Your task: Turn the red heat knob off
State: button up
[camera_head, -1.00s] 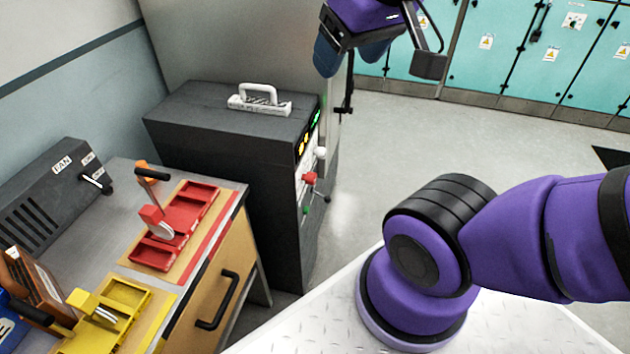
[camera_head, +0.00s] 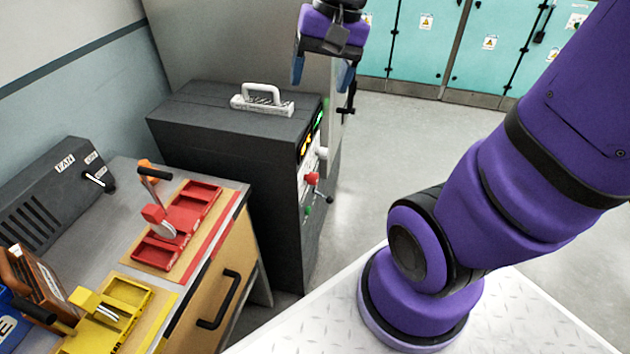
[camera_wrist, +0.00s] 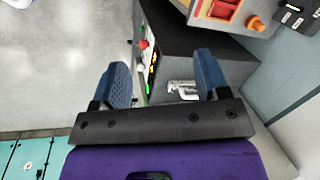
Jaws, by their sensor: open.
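The red heat knob (camera_head: 312,179) sits on the front panel of the dark grey cabinet (camera_head: 222,135), below a white knob (camera_head: 321,153) and above a small green one. The red knob also shows in the wrist view (camera_wrist: 143,44), beyond the fingers and left of centre. My gripper (camera_head: 325,75) is above the cabinet's front right edge, well apart from the knob. In the wrist view its two blue fingers (camera_wrist: 165,78) are spread with nothing between them. The knob's pointer setting is too small to read.
A white handle (camera_head: 262,100) stands on the cabinet top. At left, a bench holds a red tray (camera_head: 185,225), a yellow tray (camera_head: 110,310) and a grey fan box (camera_head: 50,195). Open floor (camera_head: 390,140) lies right of the cabinet, with teal lockers (camera_head: 490,45) behind.

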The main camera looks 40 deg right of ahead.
jog(key=w+d+f+m+g+y, duration=0.2)
jog(key=w+d+f+m+y, duration=0.2)
jog(key=w+f+m, duration=0.4)
jog(key=m+t+y, duration=0.8)
jog(key=m, duration=0.7)
send_over(317, 181)
jog(key=s+d, duration=0.3)
jog(key=s, duration=0.2)
notch_tip(317, 181, down, 24)
jog(key=s+d+f+m+t+h, duration=0.1)
jog(key=d+f+m+t+h, duration=0.1)
jog(key=f+m+t, duration=0.4)
jog(key=s+d+f+m+t+h, duration=0.1)
jog(key=s+d+f+m+h, duration=0.1)
jog(key=f+m, duration=0.45)
jog(key=shift+n, duration=0.95)
jog(key=x, duration=1.1)
jog(key=shift+a+f, duration=0.25)
jog(key=shift+f, duration=0.05)
jog(key=c, duration=0.9)
